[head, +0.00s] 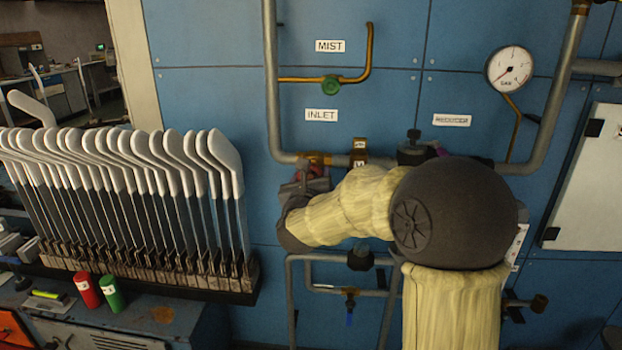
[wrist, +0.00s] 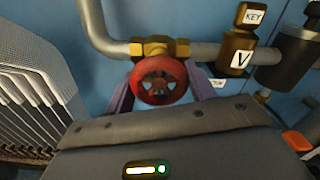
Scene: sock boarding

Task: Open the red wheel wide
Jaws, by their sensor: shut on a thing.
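The red wheel (wrist: 160,80) sits on a brass valve body on a grey pipe, in the middle of the wrist view. My gripper (wrist: 162,88) has one purple finger at each side of the wheel and is shut on its rim. In the head view, my arm reaches to the pipe below the INLET label (head: 321,115). There the wheel is hidden behind my gripper (head: 306,180), and only some of the brass valve body (head: 318,159) shows above it.
A brass block marked V (wrist: 238,52) with a KEY tag stands close right of the wheel. A rack of white-topped sock boards (head: 130,200) stands at the left. A green wheel (head: 331,86) and a round gauge (head: 509,69) are higher on the blue panel.

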